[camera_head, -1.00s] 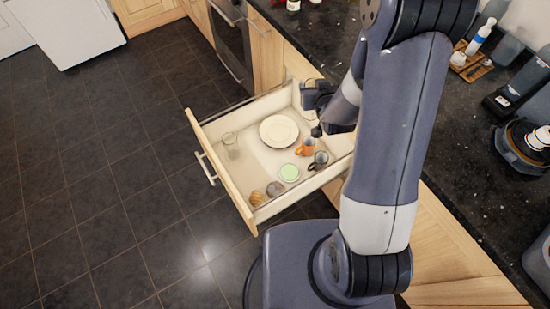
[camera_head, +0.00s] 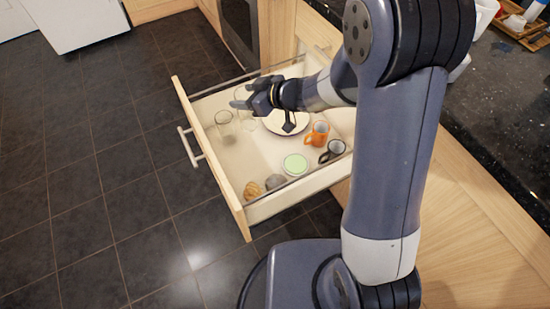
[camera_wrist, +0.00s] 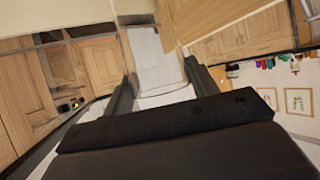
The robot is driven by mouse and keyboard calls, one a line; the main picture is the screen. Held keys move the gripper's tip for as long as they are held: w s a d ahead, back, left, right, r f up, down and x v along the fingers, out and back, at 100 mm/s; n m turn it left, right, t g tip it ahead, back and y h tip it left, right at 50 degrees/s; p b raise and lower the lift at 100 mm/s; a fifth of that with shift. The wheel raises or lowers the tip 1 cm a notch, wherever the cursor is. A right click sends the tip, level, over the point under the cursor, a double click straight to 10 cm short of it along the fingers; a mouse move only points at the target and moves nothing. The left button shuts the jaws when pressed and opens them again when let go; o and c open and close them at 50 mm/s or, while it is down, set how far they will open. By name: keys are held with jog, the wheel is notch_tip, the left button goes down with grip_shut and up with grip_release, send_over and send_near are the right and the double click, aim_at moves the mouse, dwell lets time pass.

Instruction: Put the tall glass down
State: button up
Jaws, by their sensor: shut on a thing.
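The tall glass (camera_wrist: 160,72) is clear and shows between the two dark fingers of my gripper (camera_wrist: 162,88) in the wrist view. In the head view my gripper (camera_head: 243,103) is over the far left part of the open drawer (camera_head: 232,188), and the held glass (camera_head: 246,118) is faint there. My gripper is shut on it. Whether its base touches the drawer floor I cannot tell. Another clear glass (camera_head: 224,121) stands in the drawer just left of it.
The drawer also holds a white plate (camera_head: 284,124), partly hidden by my arm, an orange mug (camera_head: 317,134), a dark mug (camera_head: 333,151), a pale green round item (camera_head: 296,164) and small brownish items (camera_head: 253,190) at the near end. The drawer's middle floor is clear.

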jog(key=s+a+f+n+g+b, duration=0.1)
jog(key=a+f+b, duration=0.1)
jog(key=f+b, duration=0.3)
jog(key=s+a+f+n+g+y+b, duration=0.1)
jog(key=f+b, duration=0.4)
jog(key=f, duration=0.7)
jog(key=shift+s+a+n+g, duration=0.35)
jog(key=shift+s+n+g, duration=0.15)
jog(key=shift+s, duration=0.05)
jog(key=shift+f, duration=0.2)
jog(key=shift+f+b, duration=0.15)
jog(key=shift+b, duration=0.15)
jog(key=o, duration=1.4)
jog(key=shift+o, duration=0.2)
